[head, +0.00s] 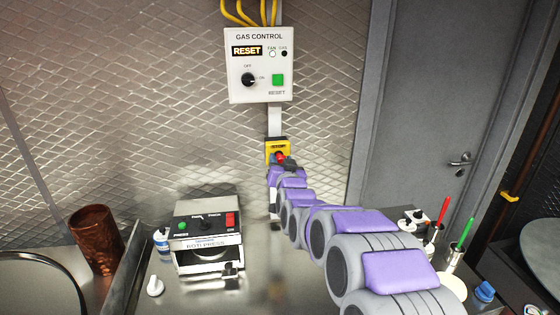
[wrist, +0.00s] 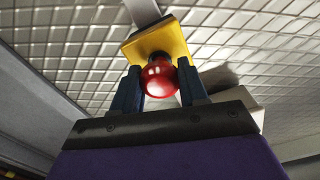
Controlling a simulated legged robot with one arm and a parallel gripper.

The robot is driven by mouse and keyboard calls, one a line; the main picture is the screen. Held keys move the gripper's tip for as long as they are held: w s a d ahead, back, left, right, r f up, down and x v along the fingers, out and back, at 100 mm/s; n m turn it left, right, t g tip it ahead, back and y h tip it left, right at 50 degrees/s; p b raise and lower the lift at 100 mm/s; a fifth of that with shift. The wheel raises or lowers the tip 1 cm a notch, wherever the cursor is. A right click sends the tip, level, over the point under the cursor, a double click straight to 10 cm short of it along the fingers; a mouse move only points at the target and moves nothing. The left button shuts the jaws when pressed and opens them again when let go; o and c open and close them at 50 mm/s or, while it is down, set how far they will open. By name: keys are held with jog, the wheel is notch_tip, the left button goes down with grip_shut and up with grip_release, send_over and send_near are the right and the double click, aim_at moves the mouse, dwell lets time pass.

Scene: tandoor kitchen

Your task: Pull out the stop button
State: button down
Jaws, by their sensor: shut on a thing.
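The stop button is a red, round knob on a yellow housing (head: 272,147) mounted on the wall below the gas control box. In the head view the red knob (head: 281,158) is partly covered by my arm. In the wrist view the red knob (wrist: 159,78) sits between the two blue fingers of my gripper (wrist: 158,90), with the yellow housing (wrist: 153,43) just behind it. My gripper is shut on the red knob from both sides. How far the knob stands out from the housing cannot be told.
The gas control box (head: 261,66) with a dial and green button hangs above. A roti press (head: 208,235) stands on the counter below, left of my arm. A brown cup (head: 96,240) is at far left. Pots with tools (head: 452,259) stand at right, near a grey door (head: 425,110).

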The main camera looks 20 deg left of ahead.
jog(key=c, duration=1)
grip_release()
jog(key=shift+s+f, duration=0.1)
jog(key=shift+f, duration=0.1)
jog(key=shift+o, duration=1.3)
jog(key=shift+s+d+r, duration=0.15)
jog(key=shift+s+r, duration=0.1)
jog(key=shift+o, duration=0.5)
jog(key=shift+w+f, duration=0.1)
jog(key=shift+w, duration=0.05)
jog(key=p+v, duration=0.2)
jog(key=v, duration=1.5)
jog(key=shift+p, duration=0.35)
